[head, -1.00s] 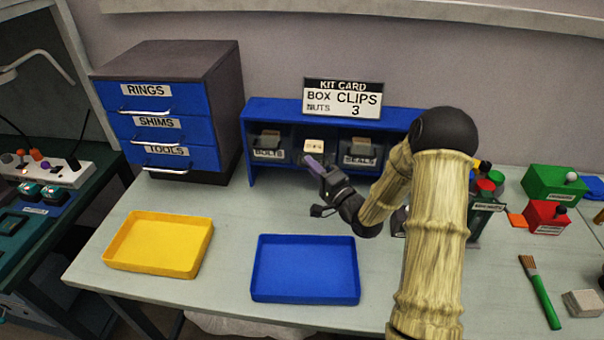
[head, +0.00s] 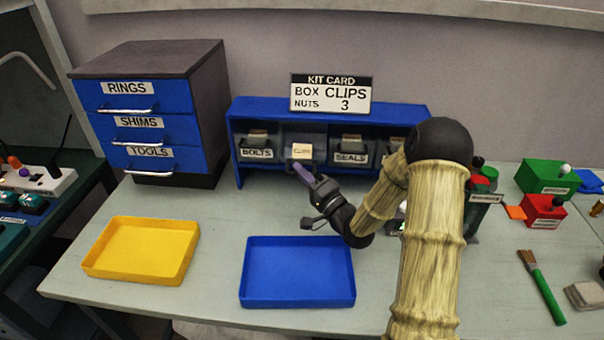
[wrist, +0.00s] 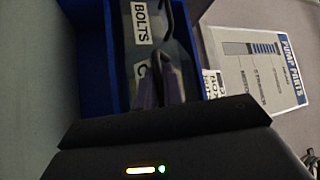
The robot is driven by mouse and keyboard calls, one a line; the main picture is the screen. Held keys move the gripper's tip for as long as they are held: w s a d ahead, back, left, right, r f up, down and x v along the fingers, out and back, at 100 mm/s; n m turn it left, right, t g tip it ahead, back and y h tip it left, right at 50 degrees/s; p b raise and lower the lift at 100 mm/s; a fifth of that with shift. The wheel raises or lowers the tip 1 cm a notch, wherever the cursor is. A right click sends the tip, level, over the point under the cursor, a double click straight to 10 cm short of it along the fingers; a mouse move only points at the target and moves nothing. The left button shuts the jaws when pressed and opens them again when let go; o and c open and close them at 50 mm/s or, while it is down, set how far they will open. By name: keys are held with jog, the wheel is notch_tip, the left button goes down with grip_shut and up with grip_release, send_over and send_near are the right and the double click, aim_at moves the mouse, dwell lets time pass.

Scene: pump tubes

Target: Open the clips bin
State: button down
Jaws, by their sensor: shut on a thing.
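The blue bin rack (head: 238,178) stands at the back of the bench. The clips bin (head: 302,154) is a grey bin between the bins labelled BOLTS and SEALS. Its front leans or sits further out than its neighbours'; I cannot tell which. Its small label is too blurred to read in the head view. In the wrist view a label (wrist: 143,74) beginning with C is partly hidden by my fingers. My gripper (head: 300,170), with purple fingers, is shut at the front of this bin, on its handle as far as I can see. It also shows in the wrist view (wrist: 160,92).
The bolts bin (head: 257,153) and seals bin (head: 350,157) flank it closely. A kit card (head: 331,93) stands on the rack. A blue tray (head: 298,299) and yellow tray (head: 140,277) lie in front. A drawer cabinet (head: 150,120) stands left.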

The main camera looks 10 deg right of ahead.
jog(key=c, duration=1.5)
grip_release()
jog(key=r+v, duration=0.1)
jog(key=v, duration=0.3)
jog(key=r+b+v, duration=0.1)
jog(key=v, duration=0.4)
jog(key=s+r+v, duration=0.1)
jog(key=v, duration=0.4)
jog(key=shift+s+d+r+b, duration=0.15)
jog(key=shift+s+d+b, duration=0.05)
jog(key=shift+d+b, duration=0.2)
jog(key=shift+r, duration=0.1)
